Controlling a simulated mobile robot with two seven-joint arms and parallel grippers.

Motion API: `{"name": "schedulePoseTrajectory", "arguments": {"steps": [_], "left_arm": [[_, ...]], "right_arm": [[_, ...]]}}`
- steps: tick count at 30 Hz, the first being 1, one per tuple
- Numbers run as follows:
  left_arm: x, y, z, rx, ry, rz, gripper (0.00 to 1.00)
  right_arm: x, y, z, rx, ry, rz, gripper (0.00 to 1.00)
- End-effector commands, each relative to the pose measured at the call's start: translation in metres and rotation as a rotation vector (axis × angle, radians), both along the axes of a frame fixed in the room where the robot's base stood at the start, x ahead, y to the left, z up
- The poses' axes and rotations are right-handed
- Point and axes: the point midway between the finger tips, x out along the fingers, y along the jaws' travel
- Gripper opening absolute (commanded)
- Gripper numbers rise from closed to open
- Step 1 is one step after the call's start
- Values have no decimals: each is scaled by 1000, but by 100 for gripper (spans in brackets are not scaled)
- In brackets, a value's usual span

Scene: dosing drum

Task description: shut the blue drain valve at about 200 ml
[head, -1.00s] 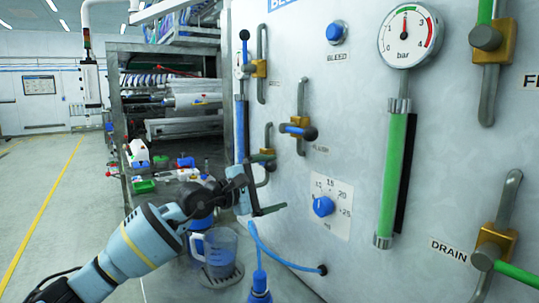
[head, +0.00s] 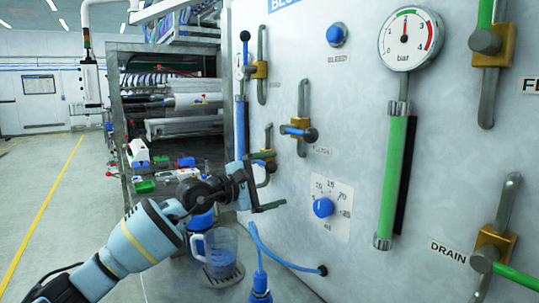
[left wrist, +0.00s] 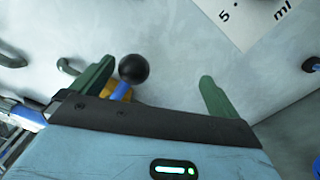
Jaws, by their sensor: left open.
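The blue drain valve (head: 270,167) is low on the left part of the panel, its blue lever ending in a black ball knob. In the left wrist view the knob (left wrist: 134,68) lies between my open fingers, closer to the left one, with the blue lever behind it. My left gripper (head: 266,182) is open at the valve, one finger above the knob and one below; I cannot tell whether either touches. A clear jug (head: 220,254) with blue liquid stands on a grate below my arm. Its scale is too small to read. My right gripper is not in view.
A blue hose (head: 275,257) runs from the panel to a blue bottle top (head: 260,292). Green-handled valves and a gauge (head: 408,38) are at right.

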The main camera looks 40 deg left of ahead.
Motion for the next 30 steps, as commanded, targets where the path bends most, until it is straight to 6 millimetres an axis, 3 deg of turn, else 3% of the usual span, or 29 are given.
{"name": "schedulePoseTrajectory", "arguments": {"steps": [6,11,18,30], "left_arm": [[-16,7,-5,2,3,3,100],[-31,9,-4,5,3,0,100],[-53,17,-8,3,6,3,100],[-77,25,-6,-1,4,4,100]], "right_arm": [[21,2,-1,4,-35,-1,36],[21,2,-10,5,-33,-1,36],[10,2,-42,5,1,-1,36],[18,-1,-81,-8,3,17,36]]}}
